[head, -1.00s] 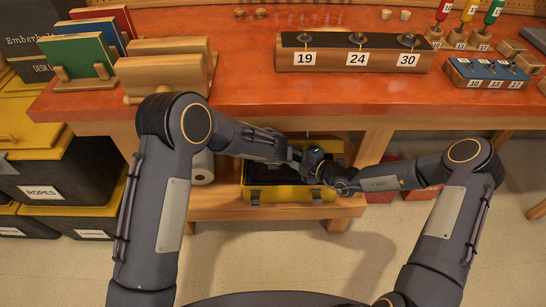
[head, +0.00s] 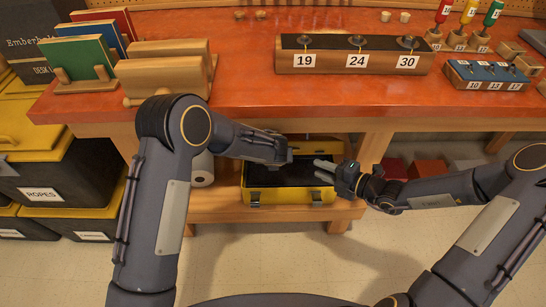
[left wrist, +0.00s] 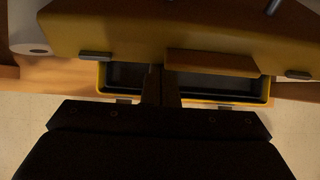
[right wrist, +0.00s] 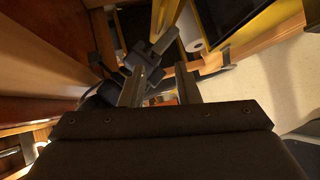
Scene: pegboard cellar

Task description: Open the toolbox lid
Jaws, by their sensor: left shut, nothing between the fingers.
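The yellow toolbox (head: 290,197) sits on the low shelf under the bench, its dark inside showing. Its lid (head: 322,149) stands raised at the back. In the left wrist view the yellow lid (left wrist: 120,38) rises above the open box (left wrist: 225,104). My left gripper (head: 290,157) is shut and empty, over the box in front of the lid; whether it touches the lid I cannot tell. My right gripper (head: 318,171) is open and empty, pointing left over the box's right end. Its parted fingers show in the right wrist view (right wrist: 160,90).
The orange bench top (head: 250,95) overhangs the toolbox. A paper roll (head: 202,168) stands left of the box on the shelf (head: 210,214). Red boxes (head: 430,169) lie to the right behind my right arm. Black-and-yellow bins (head: 60,175) stand left. The floor in front is clear.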

